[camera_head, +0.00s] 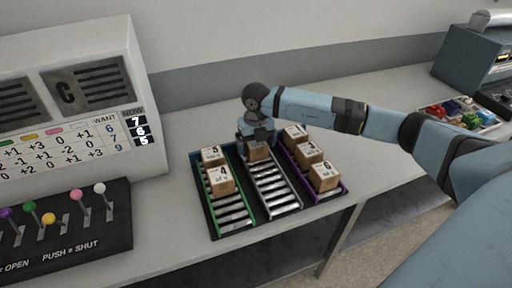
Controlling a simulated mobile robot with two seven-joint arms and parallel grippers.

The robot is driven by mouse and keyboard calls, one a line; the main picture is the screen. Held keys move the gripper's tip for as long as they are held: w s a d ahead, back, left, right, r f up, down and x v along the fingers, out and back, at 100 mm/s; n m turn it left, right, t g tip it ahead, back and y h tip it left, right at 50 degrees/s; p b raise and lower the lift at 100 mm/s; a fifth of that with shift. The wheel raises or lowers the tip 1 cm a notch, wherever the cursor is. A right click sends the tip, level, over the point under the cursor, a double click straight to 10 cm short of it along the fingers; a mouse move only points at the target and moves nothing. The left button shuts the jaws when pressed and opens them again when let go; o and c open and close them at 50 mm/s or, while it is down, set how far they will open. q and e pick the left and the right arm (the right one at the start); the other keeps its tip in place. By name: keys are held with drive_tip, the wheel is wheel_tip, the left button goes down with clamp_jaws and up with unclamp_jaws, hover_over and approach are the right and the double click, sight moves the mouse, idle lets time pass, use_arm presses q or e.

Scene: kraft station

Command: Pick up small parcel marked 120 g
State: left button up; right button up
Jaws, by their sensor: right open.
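A dark tray (236,231) with roller lanes stands on the table and holds several small brown parcels. The green-edged left lane holds a parcel (212,156) marked 5 and a parcel (221,182) marked 4. The middle lane holds a parcel (257,154), partly hidden by my gripper. The purple-edged right lane holds three parcels, at the back (294,133), middle (309,153) and front (324,177). The gram marks are too small to read. My right gripper (258,146) is open, pointing down at the middle-lane parcel; I cannot tell whether it touches it. My left gripper is out of view.
A grey panel (143,100) with a number chart stands at the left, with a black lever box (100,235) before it. A bin of coloured pieces (455,112) and a blue-grey machine (468,62) are at the right. The table's front edge lies close before the tray.

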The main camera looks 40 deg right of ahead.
drive_tip(key=c, duration=1)
drive_tip(key=shift+c, duration=0.2)
drive_tip(key=shift+r, duration=0.1)
